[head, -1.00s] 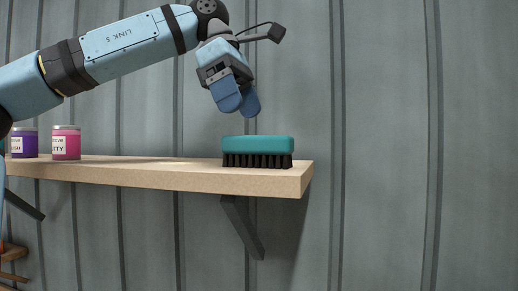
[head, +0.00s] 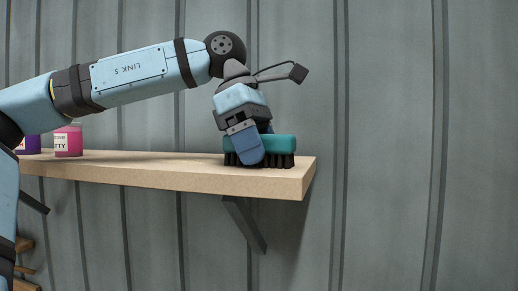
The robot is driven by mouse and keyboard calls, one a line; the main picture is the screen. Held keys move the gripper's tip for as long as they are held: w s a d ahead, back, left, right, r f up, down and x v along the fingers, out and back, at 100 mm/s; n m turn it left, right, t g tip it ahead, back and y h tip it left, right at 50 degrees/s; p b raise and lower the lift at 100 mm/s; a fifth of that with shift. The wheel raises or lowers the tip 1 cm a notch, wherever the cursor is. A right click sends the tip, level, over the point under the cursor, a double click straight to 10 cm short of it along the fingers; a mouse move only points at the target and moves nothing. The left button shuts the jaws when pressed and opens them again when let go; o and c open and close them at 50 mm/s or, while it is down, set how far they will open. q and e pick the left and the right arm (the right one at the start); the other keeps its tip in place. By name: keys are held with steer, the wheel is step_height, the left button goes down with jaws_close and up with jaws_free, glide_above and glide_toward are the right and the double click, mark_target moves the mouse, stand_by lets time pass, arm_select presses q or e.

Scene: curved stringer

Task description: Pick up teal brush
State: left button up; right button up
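The teal brush (head: 280,144) lies on the wooden shelf (head: 200,177) near its right end, teal block up and black bristles down. My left gripper (head: 251,152) is lowered onto the brush from above. One blue finger is in front of the brush's near side and hides part of its block and bristles. The other finger is mostly hidden behind, so I cannot tell whether the fingers press on the brush. My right gripper is not in view.
A pink jar (head: 69,141) and a purple jar (head: 30,145) stand at the shelf's left, partly hidden by my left arm. A dark bracket (head: 244,222) supports the shelf below. A grey panelled wall is behind. The space right of the shelf is clear.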

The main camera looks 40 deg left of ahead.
arm_select(q)
steer(key=c, duration=0.8)
steer(key=shift+o, duration=0.2)
steer(key=shift+r, duration=0.15)
step_height(320, 180, up, 10)
steer(key=shift+d+f+b, duration=0.1)
steer(key=shift+f+b, duration=0.15)
steer(key=shift+b, duration=0.55)
steer(key=shift+r, duration=0.1)
steer(key=o, duration=0.3)
steer(key=shift+c, duration=0.8)
